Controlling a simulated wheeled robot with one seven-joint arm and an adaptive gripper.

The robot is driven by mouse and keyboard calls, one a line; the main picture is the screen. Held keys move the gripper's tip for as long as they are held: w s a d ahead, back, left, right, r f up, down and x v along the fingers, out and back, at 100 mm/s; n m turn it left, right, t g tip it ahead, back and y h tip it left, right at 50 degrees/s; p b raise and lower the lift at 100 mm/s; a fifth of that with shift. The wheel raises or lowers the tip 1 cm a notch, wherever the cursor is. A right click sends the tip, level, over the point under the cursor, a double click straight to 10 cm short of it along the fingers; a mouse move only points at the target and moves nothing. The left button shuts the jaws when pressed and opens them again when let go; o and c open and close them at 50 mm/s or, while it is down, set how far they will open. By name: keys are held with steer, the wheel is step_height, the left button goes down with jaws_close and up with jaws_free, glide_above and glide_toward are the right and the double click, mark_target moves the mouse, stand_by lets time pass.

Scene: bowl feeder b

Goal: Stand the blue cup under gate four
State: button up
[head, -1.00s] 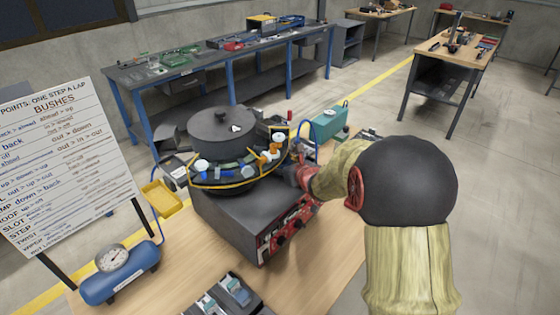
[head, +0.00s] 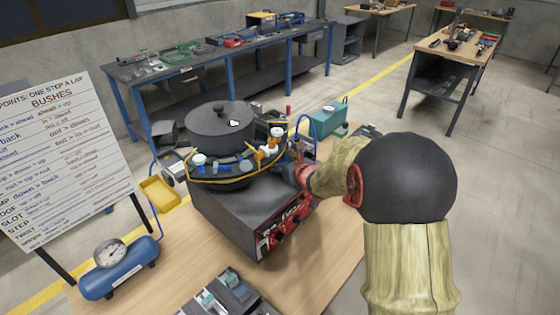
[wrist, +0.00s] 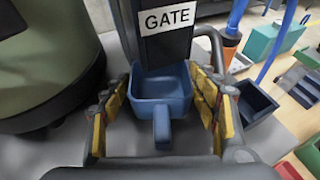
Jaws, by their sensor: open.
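In the wrist view a blue, square-sided cup (wrist: 163,103) with a stubby handle facing me stands upright below a dark chute (wrist: 165,52). The chute carries a white label (wrist: 166,18) reading "GATE"; no number shows on it. My gripper (wrist: 163,86) is open, its yellow-padded fingers on either side of the cup. There seems to be a gap on each side. In the head view the end of my arm reaches the right side of the black bowl feeder (head: 228,128); the fingers and the cup are hard to make out there.
In the wrist view a large grey-green round body (wrist: 45,60) stands close at the left. A dark blue bin (wrist: 256,108) and an orange cylinder (wrist: 230,45) are at the right. In the head view a teal box (head: 327,122) stands behind my arm, and a blue tank (head: 118,268) is front left.

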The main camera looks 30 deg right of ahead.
steer(key=shift+s+r, duration=0.1)
steer(key=shift+r, duration=0.15)
steer(key=p+v, duration=0.2)
steer(key=v, duration=0.9)
steer(key=shift+s+a+p, duration=0.1)
steer(key=shift+s+p, duration=0.25)
steer(key=shift+s, duration=0.05)
